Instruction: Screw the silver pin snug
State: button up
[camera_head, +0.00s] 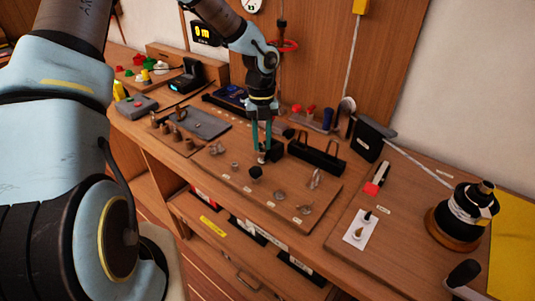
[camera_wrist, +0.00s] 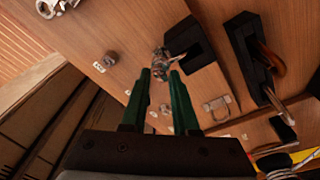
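My gripper (camera_wrist: 161,78) has two green fingers spread apart with a clear gap between the tips; nothing is held. In the head view, my gripper (camera_head: 262,149) points down over the wooden board, beside a black block (camera_head: 273,152). A small silver fitting (camera_wrist: 159,61), which looks like the silver pin, lies just ahead of the fingertips in the wrist view, next to the black block (camera_wrist: 190,42). In the head view only a bit of silver (camera_head: 261,158) shows below the fingertips. I cannot tell its thread or how far it is screwed in.
A black winch (camera_head: 465,212) stands far right.

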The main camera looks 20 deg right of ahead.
jog(key=o, duration=0.7)
jog(key=shift+o, duration=0.2)
jog(key=shift+r, duration=0.15)
jog(key=shift+d+r, duration=0.1)
jog(key=shift+r, duration=2.35)
